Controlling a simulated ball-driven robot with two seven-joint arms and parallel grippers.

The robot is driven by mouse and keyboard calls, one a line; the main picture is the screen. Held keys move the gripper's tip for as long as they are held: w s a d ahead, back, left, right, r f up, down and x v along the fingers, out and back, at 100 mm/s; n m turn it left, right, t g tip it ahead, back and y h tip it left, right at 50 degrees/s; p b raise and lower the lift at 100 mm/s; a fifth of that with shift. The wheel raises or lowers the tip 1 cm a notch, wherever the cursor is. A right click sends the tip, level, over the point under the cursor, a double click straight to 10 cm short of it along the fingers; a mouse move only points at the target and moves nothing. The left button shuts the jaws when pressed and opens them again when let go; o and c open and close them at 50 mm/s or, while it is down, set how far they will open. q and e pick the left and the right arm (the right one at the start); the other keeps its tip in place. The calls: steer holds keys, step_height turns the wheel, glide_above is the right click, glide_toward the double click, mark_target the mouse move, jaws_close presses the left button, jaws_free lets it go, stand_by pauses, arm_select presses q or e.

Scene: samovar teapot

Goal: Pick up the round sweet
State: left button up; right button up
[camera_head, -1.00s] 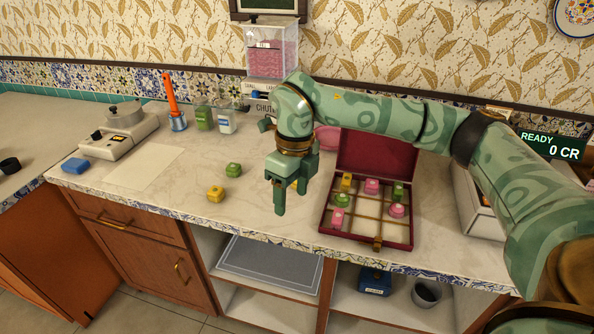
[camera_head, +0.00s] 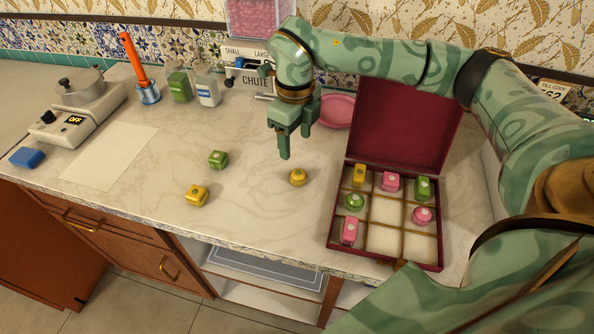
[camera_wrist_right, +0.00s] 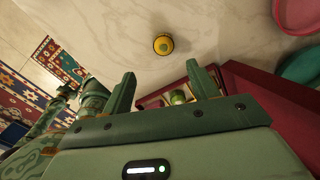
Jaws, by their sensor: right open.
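A round yellow sweet (camera_head: 298,177) stands alone on the pale counter, left of the open red box. In the right wrist view the yellow sweet (camera_wrist_right: 163,45) lies beyond the fingertips, roughly centred between them. My right gripper (camera_head: 294,143) is open and empty. In the head view it hangs above and behind the sweet, apart from it. Its two fingers (camera_wrist_right: 162,82) are spread in the wrist view. A round green sweet (camera_head: 354,201) and a round pink sweet (camera_head: 422,216) sit in compartments of the box. My left gripper is not in view.
The red box (camera_head: 440,250) has its lid up, with blocky sweets inside too. A pink dish (camera_head: 337,108) stands behind the gripper. Counter around the round sweet is clear.

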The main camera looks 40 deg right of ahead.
steer(key=b, duration=0.1)
glide_above(299, 172)
steer(key=f, duration=0.5)
steer(key=shift+w+a+f, duration=0.15)
steer(key=shift+a+f, duration=0.1)
steer(key=shift+a, duration=0.15)
steer(key=shift+f, duration=0.4)
steer(key=f, duration=0.1)
steer(key=f+b, duration=0.1)
steer(key=f, duration=0.1)
steer(key=f+b, duration=0.1)
steer(key=f, duration=0.1)
steer(key=shift+d, duration=0.35)
steer(key=shift+r, duration=0.15)
steer(key=shift+c, duration=0.9)
steer(key=c, duration=0.9)
